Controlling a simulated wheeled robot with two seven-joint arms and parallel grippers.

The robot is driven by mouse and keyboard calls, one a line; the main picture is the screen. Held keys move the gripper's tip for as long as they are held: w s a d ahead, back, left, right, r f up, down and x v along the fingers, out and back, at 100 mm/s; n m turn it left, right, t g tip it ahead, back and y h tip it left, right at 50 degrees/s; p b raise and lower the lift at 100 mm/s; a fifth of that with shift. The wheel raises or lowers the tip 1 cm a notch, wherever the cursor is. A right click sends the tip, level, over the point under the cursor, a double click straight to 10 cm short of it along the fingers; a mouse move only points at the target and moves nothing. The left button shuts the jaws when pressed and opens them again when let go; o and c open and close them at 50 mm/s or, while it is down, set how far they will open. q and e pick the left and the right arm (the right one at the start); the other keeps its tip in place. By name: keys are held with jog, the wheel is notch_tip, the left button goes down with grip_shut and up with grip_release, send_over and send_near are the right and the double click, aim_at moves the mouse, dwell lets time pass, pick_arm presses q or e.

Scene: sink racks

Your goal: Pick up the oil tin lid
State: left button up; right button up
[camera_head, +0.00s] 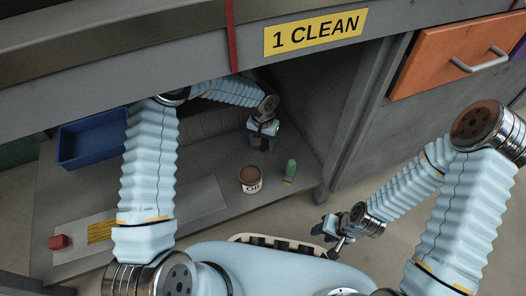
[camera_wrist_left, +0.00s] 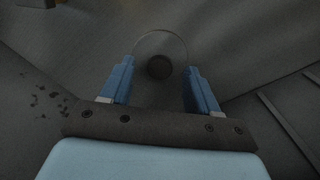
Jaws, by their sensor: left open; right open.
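A small white tin (camera_head: 251,187) with dark lettering stands on the cabinet shelf in the head view. Its round brown top (camera_head: 250,173) may be a lid or an open mouth; I cannot tell which. My left gripper (camera_head: 262,146) is open, behind the tin and apart from it, deep in the cabinet. In the left wrist view, a clear round disc with a dark round knob (camera_wrist_left: 158,67) lies between and beyond the open fingers (camera_wrist_left: 160,88). I cannot tell whether this is the oil tin lid. My right gripper (camera_head: 328,228) is open and empty, outside the cabinet.
A green bottle-like item (camera_head: 290,168) stands right of the tin. A blue bin (camera_head: 90,143) is at the shelf's left. A red block (camera_head: 59,242) and a yellow label (camera_head: 101,231) are at the front left. The cabinet's upper edge carries a "1 CLEAN" sign (camera_head: 315,34).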

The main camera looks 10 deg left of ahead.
pick_arm(q)
jog(key=shift+f, duration=0.55)
jog(key=shift+c, duration=0.2)
jog(key=shift+r, duration=0.1)
jog(key=c, duration=1.1)
